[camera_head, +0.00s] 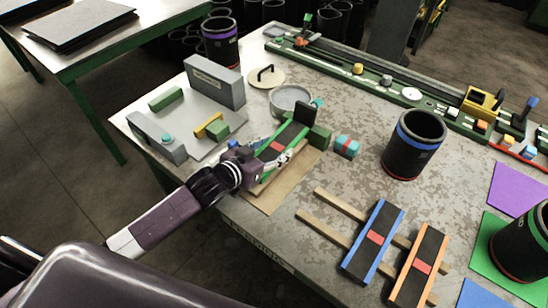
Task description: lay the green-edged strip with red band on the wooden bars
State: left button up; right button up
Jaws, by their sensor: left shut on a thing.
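The green-edged strip (291,133) is black with green long edges and a red band (277,146). It is above the brown board near the table's front edge; I cannot tell whether it touches the board. My left gripper (266,160) is shut on its near end, and the fingers hide part of it. The two wooden bars (337,201) lie side by side to the right, apart from this strip. A blue-edged strip (361,258) and an orange-edged strip (408,281), each with a red band, lie across the bars. My right gripper is not in view.
Left of the bars' bare ends lies the brown board (262,197). A black sleeve with a blue ring (414,145) stands behind the bars. A green block (320,137) and a teal-and-red block (347,146) sit beside the held strip. A grey fixture (214,82) stands left.

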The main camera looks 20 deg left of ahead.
aim_at(274, 150)
pick_arm(q)
notch_tip(274, 150, up, 14)
jog(key=r, duration=0.1)
jog(key=s+a+m+g+h, duration=0.1)
jog(key=s+m+g+h, duration=0.4)
jog(key=s, duration=1.2)
jog(key=shift+a+f+m+h, duration=0.2)
jog(key=shift+a+m+h, duration=0.1)
jog(key=shift+m+h, duration=0.7)
